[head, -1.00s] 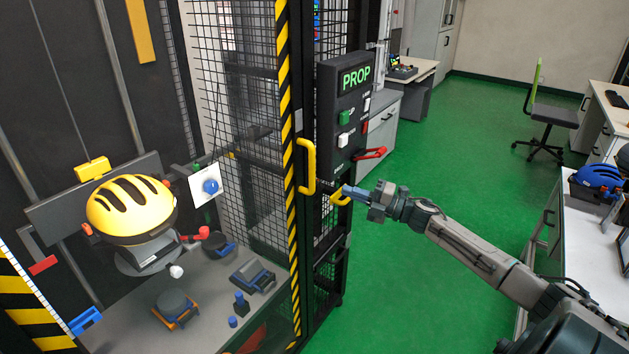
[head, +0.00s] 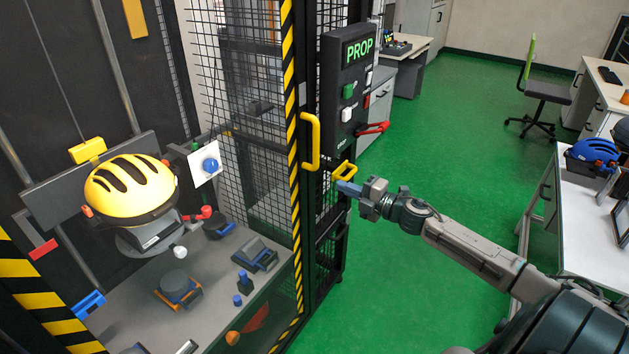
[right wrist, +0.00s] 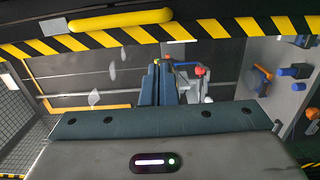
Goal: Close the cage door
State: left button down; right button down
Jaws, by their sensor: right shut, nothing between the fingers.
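The cage door is a mesh panel with a yellow-and-black striped edge (head: 294,190) and a yellow bar handle (head: 310,142). In the right wrist view, the handle (right wrist: 120,20) lies across the top left along the stripes. My right gripper (head: 347,188), with blue fingers, is right of and below the handle, apart from it in the picture. Its fingers (right wrist: 157,82) are together and hold nothing. A yellow loop (head: 345,171) shows just above them. How far the door stands from its frame is hard to tell. My left gripper is not in view.
The cage holds a yellow helmet (head: 131,190) on a stand and small parts on a grey plate (head: 215,275). A black PROP box (head: 345,85) with a red lever (head: 373,128) is above my gripper. Green floor (head: 440,150) is clear to the right; a white table (head: 580,225) stands far right.

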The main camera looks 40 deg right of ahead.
jog(key=p+x, duration=0.4)
jog(key=x, duration=0.6)
jog(key=shift+w, duration=0.2)
